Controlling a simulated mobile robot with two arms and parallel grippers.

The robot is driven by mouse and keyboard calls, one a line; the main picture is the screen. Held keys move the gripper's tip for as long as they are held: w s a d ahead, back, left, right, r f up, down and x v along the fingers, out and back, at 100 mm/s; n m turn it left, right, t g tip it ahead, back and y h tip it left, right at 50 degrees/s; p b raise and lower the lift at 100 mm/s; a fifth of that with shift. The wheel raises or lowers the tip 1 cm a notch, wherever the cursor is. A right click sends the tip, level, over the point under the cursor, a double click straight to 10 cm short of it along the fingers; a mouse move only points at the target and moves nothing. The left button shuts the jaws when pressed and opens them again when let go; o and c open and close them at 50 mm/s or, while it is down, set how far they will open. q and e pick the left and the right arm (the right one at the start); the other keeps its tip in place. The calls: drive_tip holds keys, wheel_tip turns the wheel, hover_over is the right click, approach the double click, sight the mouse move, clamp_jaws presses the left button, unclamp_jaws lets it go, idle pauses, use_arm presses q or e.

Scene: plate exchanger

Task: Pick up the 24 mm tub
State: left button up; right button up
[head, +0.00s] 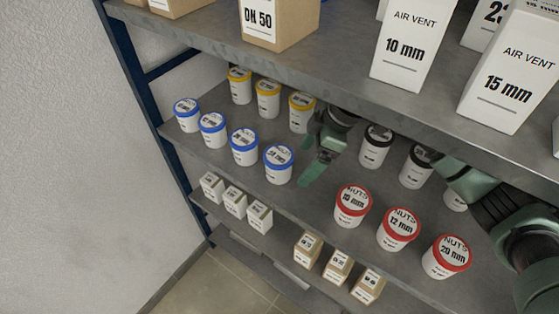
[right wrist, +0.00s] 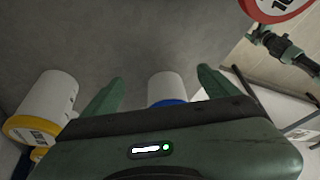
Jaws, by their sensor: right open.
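Several white tubs with blue lids stand in a row on the middle shelf in the head view. The print on their lids is too small to read surely, so I cannot tell which is the 24 mm tub. The nearest blue-lidded tub (head: 278,165) is at the row's right end. My right gripper (head: 310,162) is just right of that tub, open and empty. In the right wrist view, a blue-lidded tub (right wrist: 166,86) shows between the open fingers of this gripper (right wrist: 161,76), partly hidden by its body. My left gripper does not show clearly.
Yellow-lidded tubs (head: 268,100) stand behind; one is left of the fingers in the wrist view (right wrist: 45,108). Black-lidded tubs (head: 375,147) and red-lidded tubs (head: 352,206) stand to the right. The upper shelf (head: 340,62) overhangs, bearing boxes. Small boxes sit on the lower shelf.

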sight(281, 155)
drive_tip(key=a, duration=0.2)
drive_tip(key=shift+a+r, duration=0.1)
drive_tip(key=shift+a, duration=0.45)
drive_tip(key=shift+a+p, duration=0.3)
drive_tip(key=shift+p, duration=0.05)
drive_tip(key=a+p, duration=0.1)
drive_tip(key=a, duration=0.1)
drive_tip(key=shift+w+a+r, duration=0.1)
drive_tip(key=shift+a, duration=0.25)
drive_tip(key=shift+x, duration=1.25)
drive_tip(key=shift+a+f, duration=0.25)
drive_tip(key=shift+f, duration=0.15)
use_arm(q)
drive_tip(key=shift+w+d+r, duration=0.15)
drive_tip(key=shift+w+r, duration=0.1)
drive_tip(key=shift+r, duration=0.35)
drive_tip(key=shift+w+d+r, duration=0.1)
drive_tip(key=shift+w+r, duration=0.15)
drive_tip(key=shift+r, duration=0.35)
use_arm(e)
drive_tip(key=shift+d, duration=0.1)
